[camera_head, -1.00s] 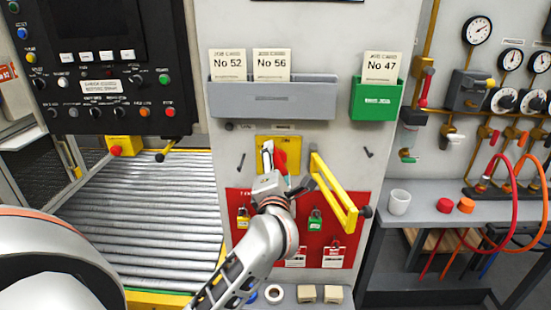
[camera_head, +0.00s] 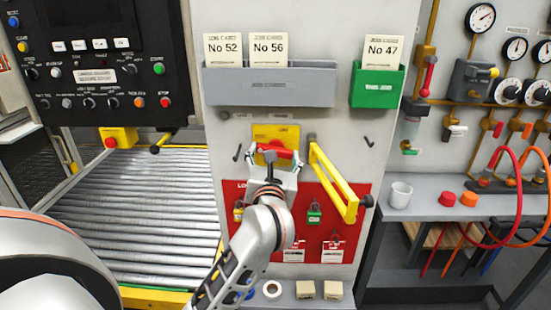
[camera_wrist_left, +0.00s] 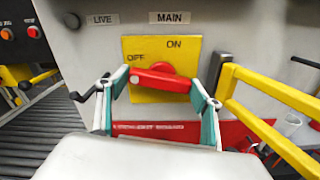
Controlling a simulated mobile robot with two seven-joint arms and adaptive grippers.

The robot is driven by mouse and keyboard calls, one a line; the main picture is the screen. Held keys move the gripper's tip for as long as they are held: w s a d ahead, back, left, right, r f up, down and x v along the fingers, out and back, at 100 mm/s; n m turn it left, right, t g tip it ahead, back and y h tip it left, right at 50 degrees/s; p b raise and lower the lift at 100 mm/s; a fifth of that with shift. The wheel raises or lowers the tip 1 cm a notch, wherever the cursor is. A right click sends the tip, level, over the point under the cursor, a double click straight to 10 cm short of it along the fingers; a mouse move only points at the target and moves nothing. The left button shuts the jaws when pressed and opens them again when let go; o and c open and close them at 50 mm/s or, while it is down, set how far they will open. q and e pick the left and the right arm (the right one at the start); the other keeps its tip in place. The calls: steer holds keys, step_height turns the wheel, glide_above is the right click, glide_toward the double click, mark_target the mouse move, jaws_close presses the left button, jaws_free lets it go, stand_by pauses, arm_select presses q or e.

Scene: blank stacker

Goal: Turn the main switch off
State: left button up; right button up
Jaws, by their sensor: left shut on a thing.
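The main switch is a red handle (camera_head: 277,149) on a yellow plate (camera_head: 262,132) in the grey panel. In the left wrist view the red handle (camera_wrist_left: 158,79) lies nearly level, tilted slightly down to the right. The yellow plate (camera_wrist_left: 150,47) reads ON at the top and OFF at the left, and a MAIN label (camera_wrist_left: 169,18) sits above it. My left gripper (camera_wrist_left: 163,88) is shut on the handle, one finger at each end. It also shows in the head view (camera_head: 275,163). My right gripper is not in view.
A yellow hinged bar (camera_head: 335,185) sticks out just right of the switch. A red lockout board (camera_head: 340,228) with padlocks and tags is below. Grey (camera_head: 270,88) and green (camera_head: 377,88) card holders are above. A roller conveyor (camera_head: 140,210) lies left, a cup (camera_head: 401,196) right.

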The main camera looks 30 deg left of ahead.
arm_select(q)
steer(key=shift+f+n+b, duration=0.1)
steer(key=shift+n+b, duration=0.45)
steer(key=shift+n, duration=0.65)
steer(key=o, duration=1.1)
steer(key=shift+o, duration=0.2)
steer(key=v, duration=0.7)
steer(key=shift+s, duration=0.3)
steer(key=shift+d, duration=0.1)
